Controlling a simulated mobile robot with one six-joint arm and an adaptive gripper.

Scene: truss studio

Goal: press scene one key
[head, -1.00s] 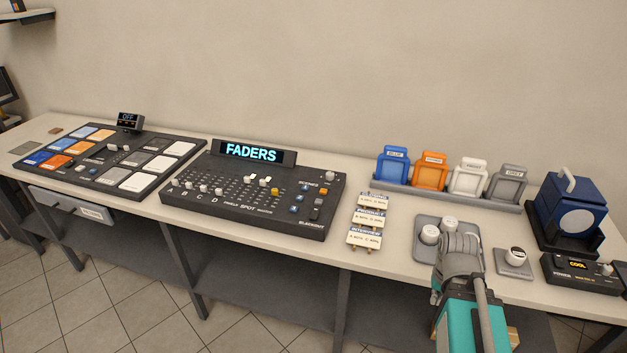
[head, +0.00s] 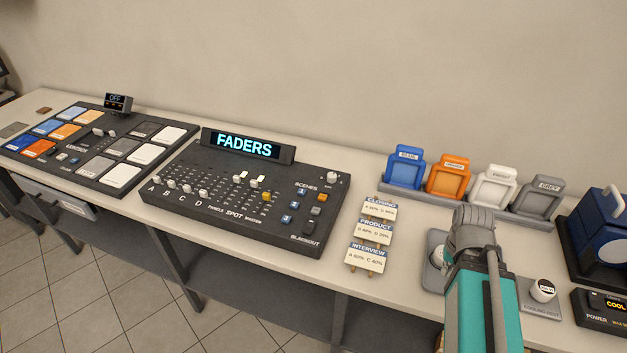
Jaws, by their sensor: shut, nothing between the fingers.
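The black lighting console (head: 225,224) lies on the table left of my arm, its display (head: 244,145) reading FADERS. Under its SCENES label are small blue keys: an upper one (head: 302,191), a middle one (head: 294,205) and a lower one (head: 287,219). Their numbers are too small to read surely. An orange key (head: 322,197) sits right of them, with the BLACKOUT switch (head: 310,228) below. My teal and grey arm rises at the lower right, apart from the console. My gripper's fingers cannot be seen, and nothing covers the scene keys.
Three cards, CLOSING (head: 380,208), PRODUCT (head: 374,232) and INTERVIEW (head: 367,257), stand between console and arm. A rack of coloured frames (head: 430,195) stands behind. A grey tray (head: 433,278) is partly hidden by my arm. A pad panel (head: 85,178) lies left. A blue lamp (head: 598,225) stands right.

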